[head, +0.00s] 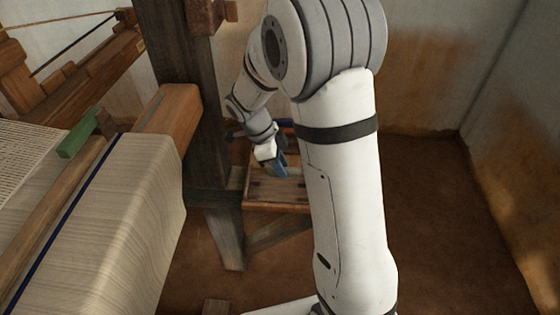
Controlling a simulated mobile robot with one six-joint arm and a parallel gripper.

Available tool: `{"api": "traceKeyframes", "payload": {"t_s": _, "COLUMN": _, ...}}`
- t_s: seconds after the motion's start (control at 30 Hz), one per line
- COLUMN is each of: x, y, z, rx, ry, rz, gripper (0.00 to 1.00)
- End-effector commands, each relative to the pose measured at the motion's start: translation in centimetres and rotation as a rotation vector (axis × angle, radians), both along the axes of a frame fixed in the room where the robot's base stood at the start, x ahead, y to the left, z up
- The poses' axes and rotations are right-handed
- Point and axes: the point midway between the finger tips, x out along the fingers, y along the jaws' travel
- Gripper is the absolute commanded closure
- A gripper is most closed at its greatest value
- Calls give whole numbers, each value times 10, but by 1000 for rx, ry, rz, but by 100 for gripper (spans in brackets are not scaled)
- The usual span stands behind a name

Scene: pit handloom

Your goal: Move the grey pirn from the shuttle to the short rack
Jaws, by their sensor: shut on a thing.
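My gripper (279,168) is at the end of my arm, pointing down over a shallow wooden tray-like stand (262,206) beside the loom post. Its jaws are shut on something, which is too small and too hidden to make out. I cannot make out the grey pirn or the shuttle anywhere in this view. I cannot tell whether the wooden stand is the short rack or holds the shuttle. My arm covers the right part of the stand.
The loom's cloth (125,225) and thick wooden beam (168,120) fill the left. A dark upright post (180,60) stands close left of my gripper. A green piece (80,133) lies on the loom. Brown floor (440,220) is clear at right, up to the walls.

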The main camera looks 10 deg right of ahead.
Motion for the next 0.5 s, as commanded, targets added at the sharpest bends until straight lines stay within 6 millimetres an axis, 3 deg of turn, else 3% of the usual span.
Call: {"api": "traceKeyframes", "payload": {"t_s": 0.5, "x": 0, "y": -1, "z": -53, "rx": 0, "ry": 0, "rz": -1, "gripper": 100}}
